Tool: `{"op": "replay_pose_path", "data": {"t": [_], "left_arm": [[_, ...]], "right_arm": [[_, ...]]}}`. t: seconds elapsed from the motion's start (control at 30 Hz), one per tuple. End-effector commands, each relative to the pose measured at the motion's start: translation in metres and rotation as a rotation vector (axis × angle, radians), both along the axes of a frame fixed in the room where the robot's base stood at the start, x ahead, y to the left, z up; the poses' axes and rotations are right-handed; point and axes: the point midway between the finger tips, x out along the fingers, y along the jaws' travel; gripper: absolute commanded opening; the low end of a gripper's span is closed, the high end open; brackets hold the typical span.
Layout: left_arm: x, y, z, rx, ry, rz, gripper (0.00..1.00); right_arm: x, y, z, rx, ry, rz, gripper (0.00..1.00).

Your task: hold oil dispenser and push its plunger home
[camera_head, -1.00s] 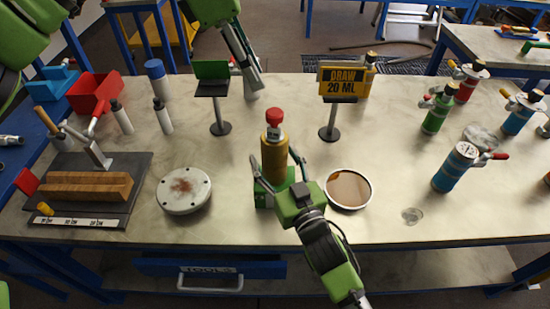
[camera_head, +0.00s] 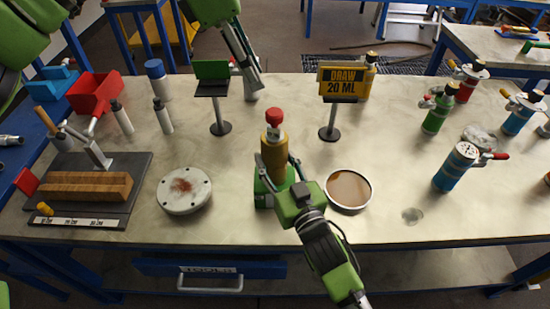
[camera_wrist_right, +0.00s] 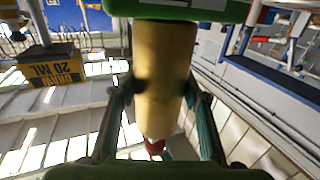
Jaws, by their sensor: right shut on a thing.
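The oil dispenser (camera_head: 273,149) is a yellow-brown cylinder with a red knob (camera_head: 274,116) on top. It stands upright in a green base (camera_head: 266,186) near the front middle of the table. My right gripper (camera_head: 276,166) comes from the front and is shut on the cylinder's sides, below the knob. The right wrist view shows the cylinder (camera_wrist_right: 163,75) upside down between both fingers, with the red knob low in the picture. My left gripper (camera_head: 251,80) hangs at the back, apart from the dispenser. Its fingers lie close together and look shut, with nothing seen between them.
A "DRAW 20 ML" sign (camera_head: 342,82) and a green-topped stand (camera_head: 218,105) are behind the dispenser. A round grey flange (camera_head: 184,190) is to its left and a brown-filled dish (camera_head: 348,189) to its right. Several coloured canisters stand farther right.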

Motion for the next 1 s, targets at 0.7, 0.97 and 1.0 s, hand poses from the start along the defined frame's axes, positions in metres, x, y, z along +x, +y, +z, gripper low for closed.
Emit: {"op": "replay_pose_path", "data": {"t": [0.7, 0.97, 1.0], "left_arm": [[-0.005, -0.009, -0.004, 0.052, 0.041, 0.227, 0.00], [-0.012, -0.022, -0.009, 0.108, 0.073, 0.642, 0.00], [-0.013, -0.023, -0.010, 0.111, 0.075, 0.709, 0.00]], "right_arm": [[0.000, 0.000, -0.001, -0.001, 0.001, 0.000, 0.09], [0.000, 0.000, -0.001, -0.002, 0.001, 0.000, 0.09], [0.000, 0.000, -0.001, -0.002, 0.001, 0.000, 0.09]]}}
